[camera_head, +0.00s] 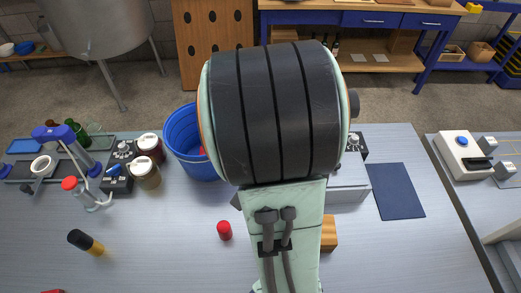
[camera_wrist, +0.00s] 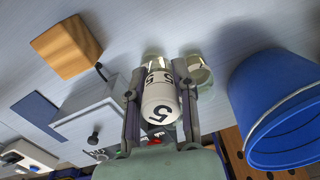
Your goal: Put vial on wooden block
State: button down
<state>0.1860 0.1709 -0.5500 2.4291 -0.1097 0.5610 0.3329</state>
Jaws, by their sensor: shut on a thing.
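My gripper (camera_wrist: 158,85) is shut on a vial (camera_wrist: 160,108), a white-labelled cylinder marked with the number 5, between its two fingers in the wrist view. A bit of red shows at the vial's palm end, and its far end looks clear. I cannot tell whether it touches the table. The wooden block (camera_wrist: 67,47) stands on the table to the left of the gripper, apart from it, with its top bare. In the head view the block (camera_head: 328,233) shows partly behind my arm, which hides the gripper and the held vial.
A red-capped item (camera_head: 224,230) stands left of my arm. A blue bucket (camera_head: 188,148) is behind it, near the right side in the wrist view (camera_wrist: 275,105). A grey box-like device (camera_head: 347,187) and a dark blue mat (camera_head: 396,191) lie right. The front right table is clear.

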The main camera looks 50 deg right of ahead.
jog(key=s+d+f+m, duration=0.1)
jog(key=s+d+m, duration=0.1)
jog(key=s+d, duration=0.1)
jog(key=s+d+f+m, duration=0.1)
jog(key=s+d+m, duration=0.1)
jog(key=s, duration=0.3)
jog(key=s+d+f+m, duration=0.1)
jog(key=s+d+m, duration=0.1)
jog(key=s+d, duration=0.2)
jog(key=shift+m, duration=0.3)
jog(key=shift+w+f, duration=0.1)
jog(key=shift+f, duration=2.05)
jog(key=shift+f, duration=0.15)
jog(key=c, duration=0.9)
grip_release()
